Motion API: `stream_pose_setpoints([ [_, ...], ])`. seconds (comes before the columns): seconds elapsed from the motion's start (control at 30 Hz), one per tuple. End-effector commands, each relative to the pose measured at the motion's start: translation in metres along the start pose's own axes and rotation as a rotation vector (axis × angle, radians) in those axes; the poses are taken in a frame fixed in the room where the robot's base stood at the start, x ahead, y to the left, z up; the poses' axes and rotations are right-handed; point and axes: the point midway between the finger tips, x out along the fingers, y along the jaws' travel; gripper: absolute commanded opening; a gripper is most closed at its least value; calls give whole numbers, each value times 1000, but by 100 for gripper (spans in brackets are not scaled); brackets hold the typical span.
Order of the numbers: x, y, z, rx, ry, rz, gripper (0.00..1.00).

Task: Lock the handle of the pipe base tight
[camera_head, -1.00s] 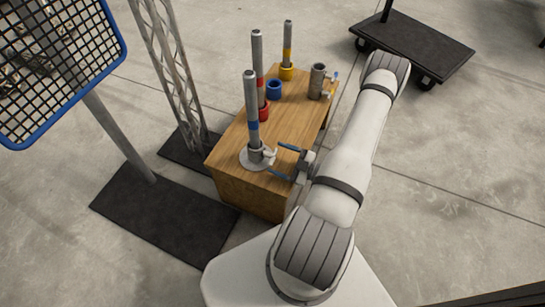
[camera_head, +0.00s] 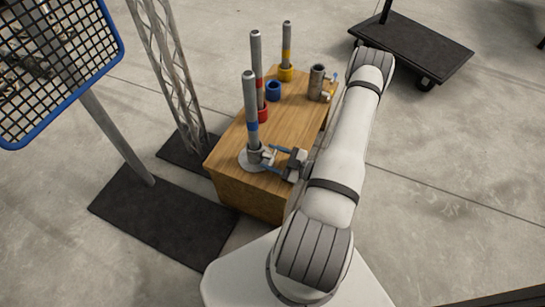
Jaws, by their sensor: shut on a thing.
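The grey pipe base (camera_head: 254,156) stands on a round white plate near the front of the wooden box. An upright grey pipe with a blue band (camera_head: 250,100) stands in it. The small light handle (camera_head: 268,154) sticks out from the right side of the base. My gripper (camera_head: 271,160) reaches in from the right, its two blue-tipped fingers on either side of the handle, shut on it. The fingers partly hide the handle, and its exact turn is too small to tell.
On the wooden box (camera_head: 228,187) stand a red-banded pipe (camera_head: 257,75), a yellow-banded pipe (camera_head: 286,45), a blue ring (camera_head: 273,92) and a grey cylinder with a side handle (camera_head: 316,82). A truss (camera_head: 172,80) and a blue-framed mesh panel (camera_head: 60,60) stand left. A black cart (camera_head: 415,52) is at the back right.

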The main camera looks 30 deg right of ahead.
Motion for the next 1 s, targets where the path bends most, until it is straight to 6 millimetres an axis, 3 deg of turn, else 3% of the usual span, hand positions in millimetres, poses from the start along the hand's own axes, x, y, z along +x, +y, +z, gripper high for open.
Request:
stream_pose_setpoints([
  [0.13,0,0,0,0,0,0,32],
  [0.5,0,0,-1,201,0,0,32],
  [0.83,1,0,0,226,1,-1,32],
  [0.87,1,0,0,226,1,-1,55],
  [1.0,1,0,0,225,1,-1,67],
])
